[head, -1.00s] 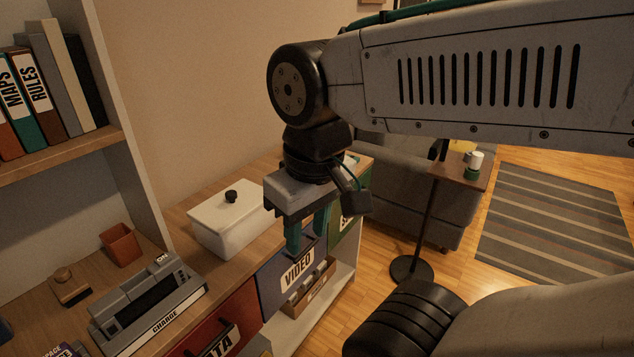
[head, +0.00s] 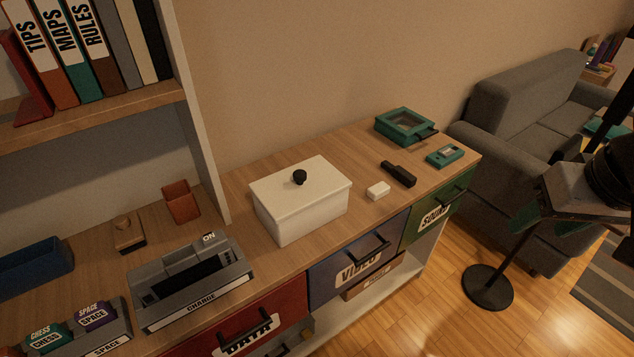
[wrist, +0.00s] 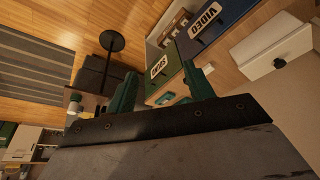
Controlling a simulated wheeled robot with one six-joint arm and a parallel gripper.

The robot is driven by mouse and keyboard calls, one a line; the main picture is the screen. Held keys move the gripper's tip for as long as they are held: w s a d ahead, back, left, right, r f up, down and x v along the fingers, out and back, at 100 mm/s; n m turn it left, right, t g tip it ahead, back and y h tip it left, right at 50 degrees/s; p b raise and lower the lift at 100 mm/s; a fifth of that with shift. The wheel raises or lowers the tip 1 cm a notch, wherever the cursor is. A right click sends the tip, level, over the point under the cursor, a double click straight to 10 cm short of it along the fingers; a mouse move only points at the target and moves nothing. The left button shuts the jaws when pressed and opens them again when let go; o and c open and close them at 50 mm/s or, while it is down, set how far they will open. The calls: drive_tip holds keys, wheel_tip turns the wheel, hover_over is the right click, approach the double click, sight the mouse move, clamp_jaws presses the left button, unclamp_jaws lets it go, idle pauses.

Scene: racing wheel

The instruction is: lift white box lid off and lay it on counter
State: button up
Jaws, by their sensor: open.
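The white box (head: 302,208) stands on the wooden counter (head: 262,281). Its white lid (head: 318,183) is on top, with a round black knob (head: 299,177). In the head view my gripper shows at the right edge (head: 545,222), away from the box and out past the counter's front, before the sofa.
A small white block (head: 378,191), a black handheld item (head: 398,174), a teal device (head: 446,156) and a teal tray (head: 405,126) lie right of the box.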

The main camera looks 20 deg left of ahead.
drive_tip(key=w+a+f+n+t+y, duration=0.2)
drive_tip(key=w+a+f, duration=0.1)
drive_tip(key=w+a, duration=0.6)
drive_tip(key=n+t+y, duration=0.4)
drive_tip(key=t+y, duration=0.1)
approach(302, 177)
drive_tip(key=x, duration=0.4)
drive_tip(key=shift+w+a+f+y, duration=0.1)
drive_tip(key=shift+w+f+y, duration=0.15)
drive_tip(key=shift+y, duration=0.15)
drive_tip(key=shift+t, duration=0.3)
drive_tip(key=x, duration=0.7)
drive_tip(key=shift+f, duration=0.15)
drive_tip(key=c, duration=1.1)
